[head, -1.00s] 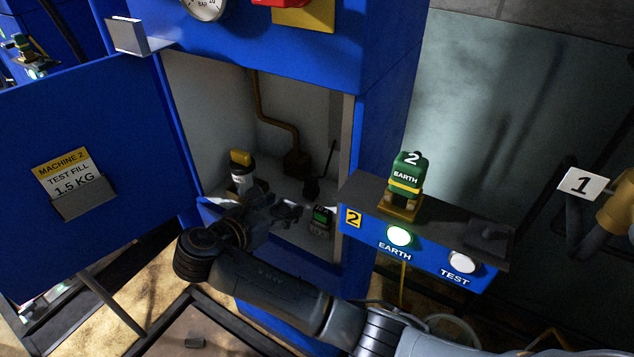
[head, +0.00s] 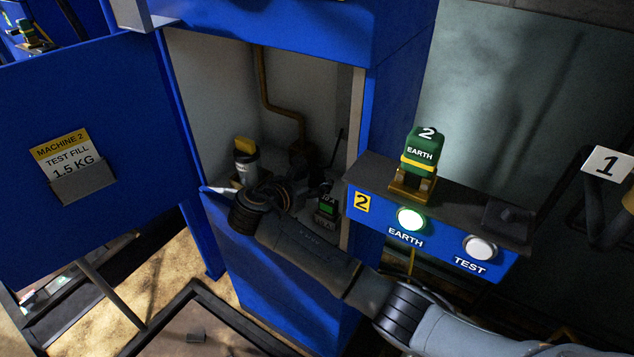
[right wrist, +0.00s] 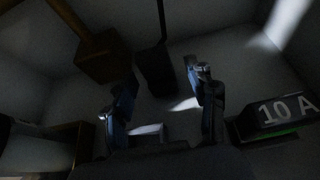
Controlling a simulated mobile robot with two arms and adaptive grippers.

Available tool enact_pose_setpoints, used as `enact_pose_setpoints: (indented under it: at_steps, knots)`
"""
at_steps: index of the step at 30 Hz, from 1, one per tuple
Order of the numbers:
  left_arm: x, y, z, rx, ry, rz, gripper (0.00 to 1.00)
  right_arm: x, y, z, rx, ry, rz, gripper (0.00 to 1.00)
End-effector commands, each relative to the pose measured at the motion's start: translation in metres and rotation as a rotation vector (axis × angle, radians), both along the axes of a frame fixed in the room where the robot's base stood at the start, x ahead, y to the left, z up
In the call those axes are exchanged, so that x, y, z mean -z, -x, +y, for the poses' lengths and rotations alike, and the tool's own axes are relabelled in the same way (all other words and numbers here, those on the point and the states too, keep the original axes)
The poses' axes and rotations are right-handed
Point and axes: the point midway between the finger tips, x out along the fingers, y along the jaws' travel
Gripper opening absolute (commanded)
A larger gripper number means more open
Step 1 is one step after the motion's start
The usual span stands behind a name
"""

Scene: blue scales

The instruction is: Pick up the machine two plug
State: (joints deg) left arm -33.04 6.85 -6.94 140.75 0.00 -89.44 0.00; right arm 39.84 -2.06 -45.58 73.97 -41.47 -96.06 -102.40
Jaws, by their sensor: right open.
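In the right wrist view a black block-shaped plug (right wrist: 155,72) with a dark cord rising from its top stands in the cabinet, beyond and between my fingertips. No writing on it is readable. My right gripper (right wrist: 162,92) is open and empty, its two fingers apart, pointing toward the plug without visible contact. In the head view my right gripper (head: 284,193) is inside the open blue cabinet (head: 275,265), mostly hidden by my own wrist and dark. The plug is hard to make out there. My left gripper is not in view.
A box marked 10 A (right wrist: 285,110) sits close right of my fingers. A brown pipe box (right wrist: 98,57) is behind left. A yellow-topped canister (head: 245,165) stands inside. The green EARTH block (head: 422,150) sits on the console (head: 362,225). The cabinet door (head: 110,120) is open left.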

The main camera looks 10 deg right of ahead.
Motion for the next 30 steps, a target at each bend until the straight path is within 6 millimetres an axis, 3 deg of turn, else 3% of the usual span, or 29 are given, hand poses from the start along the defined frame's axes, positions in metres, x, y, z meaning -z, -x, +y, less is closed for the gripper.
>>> enact_pose_setpoints:
  at_steps: [4, 12, 18, 21, 30]
  knots:
    - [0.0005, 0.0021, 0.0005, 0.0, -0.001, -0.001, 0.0, 0.0079, -0.0101, -0.0112, 0.001, 0.0, 0.002, 0.57]
    - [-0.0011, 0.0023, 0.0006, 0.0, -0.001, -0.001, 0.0, 0.0075, -0.0116, -0.0125, 0.0, 0.0, 0.001, 0.57]
    - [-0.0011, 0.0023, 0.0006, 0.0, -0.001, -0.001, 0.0, 0.0074, -0.0115, -0.0124, 0.0, 0.0, 0.001, 0.16]
    - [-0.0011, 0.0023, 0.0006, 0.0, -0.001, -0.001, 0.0, 0.0074, -0.0115, -0.0124, 0.0, 0.0, 0.001, 0.0]
    - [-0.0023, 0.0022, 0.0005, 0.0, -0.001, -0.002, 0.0, 0.0047, -0.0116, -0.0122, 0.0, 0.0, 0.0, 0.0]
